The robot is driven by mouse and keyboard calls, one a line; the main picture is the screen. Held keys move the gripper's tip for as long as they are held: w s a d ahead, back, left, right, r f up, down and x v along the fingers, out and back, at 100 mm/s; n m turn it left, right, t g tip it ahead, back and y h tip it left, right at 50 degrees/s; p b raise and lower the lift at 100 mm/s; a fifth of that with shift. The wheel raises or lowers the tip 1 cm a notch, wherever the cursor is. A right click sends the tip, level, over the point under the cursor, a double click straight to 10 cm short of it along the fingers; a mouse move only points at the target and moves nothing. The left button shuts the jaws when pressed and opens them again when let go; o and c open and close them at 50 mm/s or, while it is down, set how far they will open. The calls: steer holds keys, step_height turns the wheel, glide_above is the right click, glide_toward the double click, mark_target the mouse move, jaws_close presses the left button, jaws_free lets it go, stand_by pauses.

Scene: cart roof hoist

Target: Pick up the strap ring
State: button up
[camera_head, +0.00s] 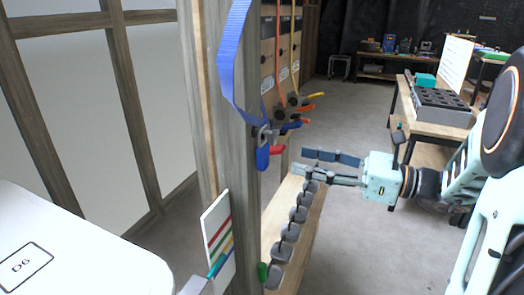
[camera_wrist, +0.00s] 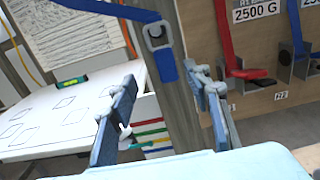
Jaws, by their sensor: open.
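The strap ring (camera_head: 264,134) is a grey metal piece at the lower end of a blue strap (camera_head: 228,60), hanging against a wooden post. In the wrist view the ring (camera_wrist: 157,36) sits at the upper middle, with a short blue tail (camera_wrist: 166,66) below it. My gripper (camera_head: 303,161) is open and empty, to the right of the ring in the head view and pointing toward the post. In the wrist view my gripper (camera_wrist: 166,82) has its fingers spread to either side of the post, with the ring beyond and above the fingertips, apart from them.
The wooden post (camera_head: 236,180) stands behind the strap. A red strap (camera_wrist: 225,40) hangs beside a board labelled 2500 G. A narrow shelf (camera_head: 318,215) carries several dark grey pieces below my gripper. A white table (camera_head: 90,255) is at left. Open floor (camera_head: 370,250) lies at right.

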mark_target(268, 153)
steer(key=x, duration=0.3)
steer(key=p+x, duration=0.1)
steer(key=x, duration=0.5)
steer(key=shift+w+a+f, duration=0.15)
steer(key=shift+w+f, duration=0.15)
steer(key=shift+w, duration=0.1)
jaws_close()
